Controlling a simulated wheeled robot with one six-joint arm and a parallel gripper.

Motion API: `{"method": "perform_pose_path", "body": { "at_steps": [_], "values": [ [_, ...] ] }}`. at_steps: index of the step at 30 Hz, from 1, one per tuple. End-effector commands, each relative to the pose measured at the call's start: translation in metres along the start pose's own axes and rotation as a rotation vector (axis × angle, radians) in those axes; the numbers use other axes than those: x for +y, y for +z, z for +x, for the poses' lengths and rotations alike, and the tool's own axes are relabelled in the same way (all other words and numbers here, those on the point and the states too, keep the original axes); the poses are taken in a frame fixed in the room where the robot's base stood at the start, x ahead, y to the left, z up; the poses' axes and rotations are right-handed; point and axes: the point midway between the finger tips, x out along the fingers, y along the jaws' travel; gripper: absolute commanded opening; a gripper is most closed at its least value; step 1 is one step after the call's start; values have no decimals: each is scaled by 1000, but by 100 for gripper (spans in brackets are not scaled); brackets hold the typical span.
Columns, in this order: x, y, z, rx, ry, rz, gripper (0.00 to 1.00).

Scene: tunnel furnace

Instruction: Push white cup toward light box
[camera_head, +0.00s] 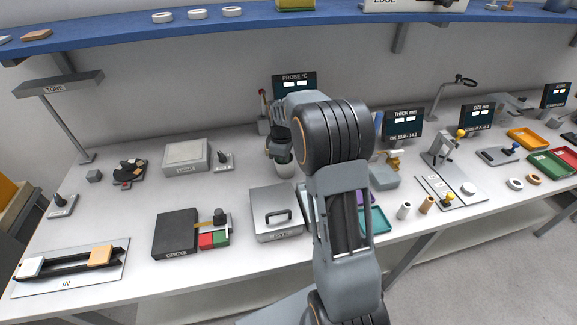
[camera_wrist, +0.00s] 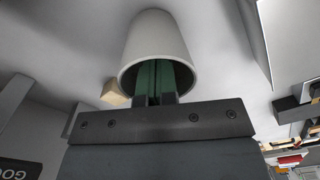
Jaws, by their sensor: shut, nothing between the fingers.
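The white cup (camera_head: 286,170) stands on the white bench near the middle, partly hidden by my arm. In the wrist view the cup (camera_wrist: 157,40) fills the top middle with its open mouth facing my gripper. My gripper (camera_head: 281,156) points down over the cup. Its green fingers (camera_wrist: 155,72) are together with nothing between them and appear to reach inside the cup's mouth. I cannot tell whether they touch its wall. The light box (camera_head: 187,157), a low grey box labelled LIGHT, sits to the left of the cup, apart from it.
A small dark knob unit (camera_head: 224,162) stands between the cup and the light box, by the box's right side. A grey lidded box with a handle (camera_head: 276,213) is in front of the cup. The PROBE display (camera_head: 294,84) is behind. A teal tray (camera_head: 377,221) lies right of my arm.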

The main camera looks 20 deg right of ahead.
Motion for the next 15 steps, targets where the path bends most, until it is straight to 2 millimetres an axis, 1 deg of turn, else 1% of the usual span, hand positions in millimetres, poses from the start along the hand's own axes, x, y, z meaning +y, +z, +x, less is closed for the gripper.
{"method": "perform_pose_path", "body": {
  "at_steps": [15],
  "values": [
    [-7, -11, 0, 0, 0, 0, 0]
  ]
}}
